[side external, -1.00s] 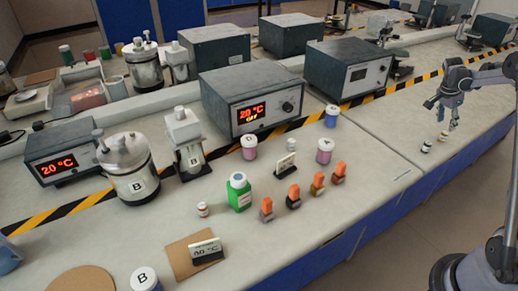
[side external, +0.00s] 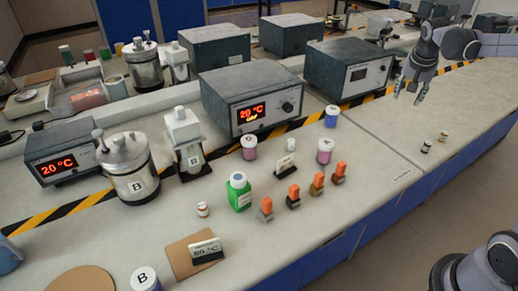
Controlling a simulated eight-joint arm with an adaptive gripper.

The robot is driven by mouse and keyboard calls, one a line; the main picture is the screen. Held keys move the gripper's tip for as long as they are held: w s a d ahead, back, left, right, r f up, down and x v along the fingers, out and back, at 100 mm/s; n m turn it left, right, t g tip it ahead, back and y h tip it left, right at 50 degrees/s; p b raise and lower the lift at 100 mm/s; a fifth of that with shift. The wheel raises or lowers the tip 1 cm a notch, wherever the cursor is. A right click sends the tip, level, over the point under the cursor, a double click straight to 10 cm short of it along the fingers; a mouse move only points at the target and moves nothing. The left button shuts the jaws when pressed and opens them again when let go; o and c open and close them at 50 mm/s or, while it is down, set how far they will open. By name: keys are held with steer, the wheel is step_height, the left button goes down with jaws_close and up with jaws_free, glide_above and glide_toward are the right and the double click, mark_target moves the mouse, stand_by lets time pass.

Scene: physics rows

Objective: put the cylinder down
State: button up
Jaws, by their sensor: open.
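My gripper (side external: 408,98) hangs above the bench, up and left of both cylinders in the picture. Its fingers are spread, pointing down, with nothing between them. It touches neither cylinder.
A grey box device (side external: 348,70) stands left of my gripper, by a yellow-black striped strip. Several orange-topped blocks (side external: 317,182), labelled jars (side external: 325,150) and a green bottle (side external: 239,192) stand on the left bench. The right bench around the two cylinders is clear.

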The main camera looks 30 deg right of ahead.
steer(key=s+a+f+n+t+y, duration=0.1)
steer(key=s+a+n, duration=0.3)
steer(key=a, duration=0.5)
steer(key=s+a+f+n+t+y, duration=0.1)
steer(key=s+a+n, duration=0.3)
steer(key=a, duration=0.6)
steer(key=s+a+f+n+t+y, duration=0.1)
steer(key=s+a+n, duration=0.3)
steer(key=a, duration=0.5)
steer(key=shift+a+n+t+y, duration=0.15)
steer(key=shift+n+t+y, duration=0.4)
steer(key=shift+t, duration=0.35)
